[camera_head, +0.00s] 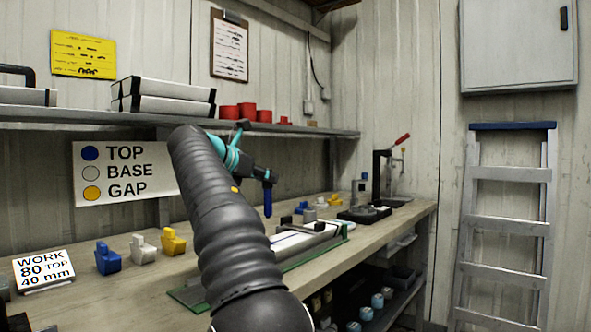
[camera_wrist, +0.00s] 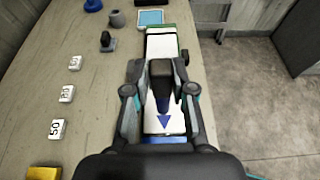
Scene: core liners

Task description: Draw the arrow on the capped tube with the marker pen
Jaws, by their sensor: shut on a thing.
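My gripper (camera_head: 266,177) is shut on the marker pen (camera_head: 267,203), which hangs down with its blue part lowest, above the bench. In the wrist view the fingers (camera_wrist: 160,97) hold a dark upright body, and its tip is hidden. The long white capped tube (camera_head: 300,238) lies in a holder with a green base (camera_head: 188,297), below and right of the pen in the head view. In the wrist view a blue triangle (camera_wrist: 164,122) shows on the white surface below the gripper, pointing to the picture's bottom, with a blue band beneath. I cannot tell whether pen and tube touch.
Blue (camera_head: 108,259), white (camera_head: 142,250) and yellow (camera_head: 173,242) blocks stand on the bench at left, by a WORK card (camera_head: 43,270). A dark press-like stand (camera_head: 378,185) is at the far end. The shelf (camera_head: 60,115) runs above.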

